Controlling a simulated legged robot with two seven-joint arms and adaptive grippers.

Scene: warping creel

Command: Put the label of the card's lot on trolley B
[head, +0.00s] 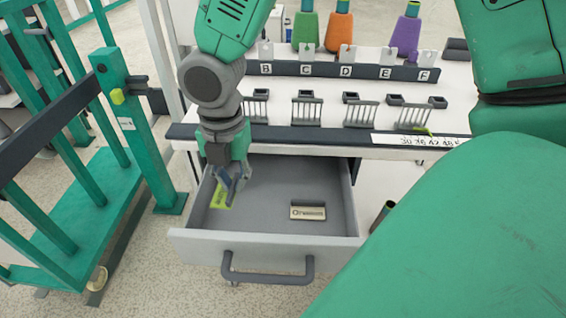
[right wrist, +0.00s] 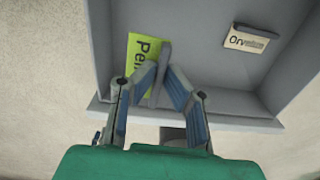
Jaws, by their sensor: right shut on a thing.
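My right gripper (head: 234,190) reaches down into the open grey drawer (head: 270,245). Its fingers are shut on the grey grip of a yellow-green label (head: 221,196), at the drawer's left side. In the right wrist view the label (right wrist: 141,60) shows "Pe" and is partly hidden by a finger. I cannot tell whether it is lifted off the drawer floor. A beige label (head: 308,212) with a dark grip and text starting "Or" lies farther right in the drawer. A white strip with black characters (head: 415,141) is on the table's front edge. My left gripper is out of view.
A green trolley frame (head: 85,215) stands left of the drawer; I see no letter on it. The white table (head: 330,95) holds a lettered rail (head: 335,71), several grey racks and coloured cones (head: 338,28). A dark-ended tube (head: 382,215) is right of the drawer.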

